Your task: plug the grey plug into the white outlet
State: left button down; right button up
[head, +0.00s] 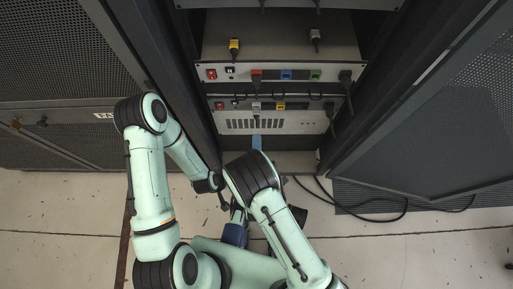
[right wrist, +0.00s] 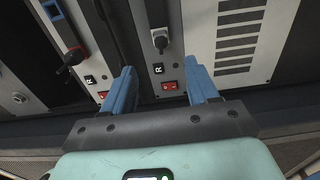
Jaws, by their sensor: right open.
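A grey plug (right wrist: 161,44) with a dark cable stands at the white outlet (right wrist: 159,33) in the right wrist view. Both are small in the head view, at the white outlet (head: 256,106) on the lower rack unit. I cannot tell how deep the plug sits. My right gripper (right wrist: 161,88) is open and empty, its two blue fingers apart in front of the panel, on the switch side of the plug. In the head view a blue fingertip (head: 256,142) shows below the outlet; my arm hides the rest. My left gripper is mostly hidden and its jaws are unclear.
The upper unit carries a red outlet (head: 256,75) with a plug, a blue outlet (head: 287,75) and a green outlet (head: 315,75). A yellow plug (head: 234,46) and another greyish plug (head: 315,37) are above. A red switch (right wrist: 170,86) lies between my fingers. Black cables (head: 385,219) lie on the floor.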

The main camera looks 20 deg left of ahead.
pick_arm(q)
jog(key=shift+s+d+r, duration=0.15)
jog(key=shift+s+d, duration=0.05)
jog(key=shift+s, duration=0.2)
pick_arm(e)
jog(key=shift+v, duration=1.15)
